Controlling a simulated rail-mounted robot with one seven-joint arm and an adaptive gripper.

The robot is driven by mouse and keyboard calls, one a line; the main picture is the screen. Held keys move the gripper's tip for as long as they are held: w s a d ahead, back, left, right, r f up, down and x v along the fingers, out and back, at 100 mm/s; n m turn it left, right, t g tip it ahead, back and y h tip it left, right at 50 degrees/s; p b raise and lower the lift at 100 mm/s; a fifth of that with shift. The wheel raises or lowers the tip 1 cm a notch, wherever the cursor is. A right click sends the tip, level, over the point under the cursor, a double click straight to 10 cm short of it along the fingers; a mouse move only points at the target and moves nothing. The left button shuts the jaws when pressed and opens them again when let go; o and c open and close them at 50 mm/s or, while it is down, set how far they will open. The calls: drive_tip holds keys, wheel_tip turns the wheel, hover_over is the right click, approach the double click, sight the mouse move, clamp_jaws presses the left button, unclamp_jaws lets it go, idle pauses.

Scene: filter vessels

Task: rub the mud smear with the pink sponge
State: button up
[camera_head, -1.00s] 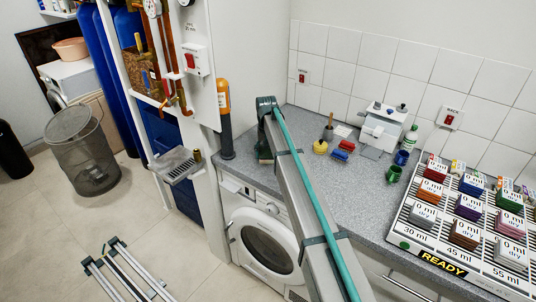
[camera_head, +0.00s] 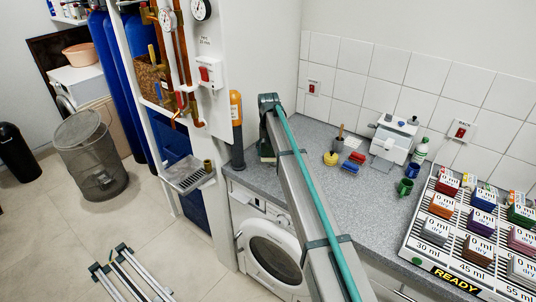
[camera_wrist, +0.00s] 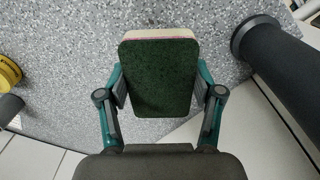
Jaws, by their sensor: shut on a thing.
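My gripper (camera_wrist: 160,78) is shut on a sponge (camera_wrist: 160,36), its fingers pressing the two long sides. The sponge's dark green scouring face is toward the wrist camera; a cream layer with a thin pink line shows along its far edge. In the wrist view it hangs over grey speckled countertop; the height above it is unclear. In the head view my arm hides most of the gripper. A brown mottled patch (camera_head: 150,80) shows between the blue cylinders and copper pipes on the left; I cannot tell whether it is the mud smear.
A dark post (camera_wrist: 272,50) with an orange top (camera_head: 236,107) stands right of the sponge in the wrist view. A yellow round object (camera_wrist: 8,72) is at left. The rack of labelled sponges (camera_head: 419,243) is at right. A mesh bin (camera_head: 92,160) stands on the floor.

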sight(269, 150)
drive_tip(key=shift+r+p, duration=0.5)
drive_tip(key=shift+r, duration=1.1)
